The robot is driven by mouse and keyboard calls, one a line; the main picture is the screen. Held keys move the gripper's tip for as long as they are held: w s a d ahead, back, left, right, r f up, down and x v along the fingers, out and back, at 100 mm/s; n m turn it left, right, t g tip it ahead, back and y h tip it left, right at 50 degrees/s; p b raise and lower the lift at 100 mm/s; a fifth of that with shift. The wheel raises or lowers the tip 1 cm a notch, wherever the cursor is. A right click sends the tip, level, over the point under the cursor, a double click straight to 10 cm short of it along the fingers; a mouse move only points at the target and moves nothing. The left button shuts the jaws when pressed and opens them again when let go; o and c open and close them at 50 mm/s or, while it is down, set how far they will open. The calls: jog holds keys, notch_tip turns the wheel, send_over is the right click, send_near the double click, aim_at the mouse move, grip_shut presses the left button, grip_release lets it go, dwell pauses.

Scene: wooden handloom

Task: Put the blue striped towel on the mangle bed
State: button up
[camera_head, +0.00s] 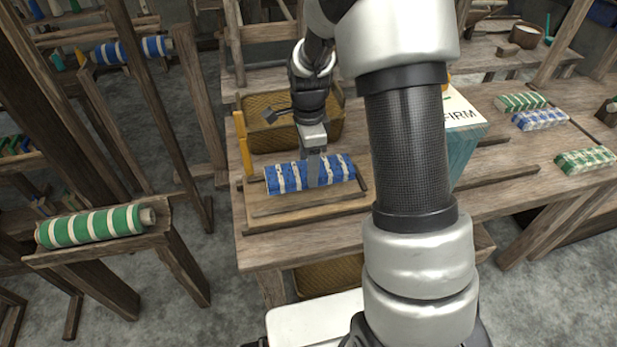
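A blue towel (283,180) with white patterned stripes lies as a roll on a low wooden bed (300,212) on the table, which looks like the mangle bed. The roll lies along the back part of the bed, and the bare board shows in front of it. My gripper (313,178) points down at the middle of the towel, and a grey finger covers part of it. The fingers overlap one another in this view, so their gap is hidden. I cannot tell whether they grip the towel.
A wicker basket (268,137) stands behind the bed. A teal box (466,150) stands to the right, partly behind my arm. Other rolls include a green striped one (90,226) at left and a blue striped one (130,49) at upper left. Folded towels (540,119) lie at right.

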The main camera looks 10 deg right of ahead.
jog(key=shift+f, duration=1.85)
jog(key=shift+b, duration=0.3)
jog(key=shift+f, duration=0.2)
jog(key=o, duration=1.1)
jog(key=shift+r, duration=0.1)
